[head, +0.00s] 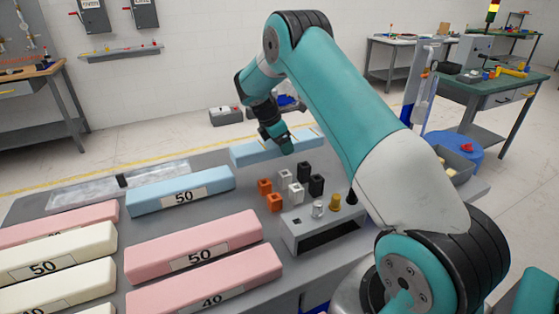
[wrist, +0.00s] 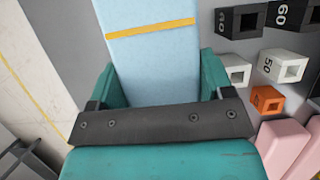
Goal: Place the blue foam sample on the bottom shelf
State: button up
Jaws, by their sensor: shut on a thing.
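A pale blue foam sample (head: 252,152) is at the far edge of the grey table, partly hidden by my gripper (head: 286,145). In the wrist view, my gripper (wrist: 160,75) has its teal fingers closed against both sides of a light blue foam block (wrist: 152,62) with an orange-yellow band across it. I cannot tell whether the block touches the table. A second blue foam block (head: 160,198), labelled 50, lies nearer on the table. I cannot make out which shelf is the bottom shelf.
Pink (head: 195,246) and cream (head: 55,254) foam blocks lie at the front left. Benches (head: 500,95) stand at the back right, a blue drum (head: 458,150) behind the table.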

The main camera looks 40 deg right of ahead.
aim_at(285, 167)
jog(key=shift+f+p, duration=0.45)
jog(key=shift+f, duration=2.75)
jog(key=shift+f, duration=0.1)
jog(key=o, duration=0.9)
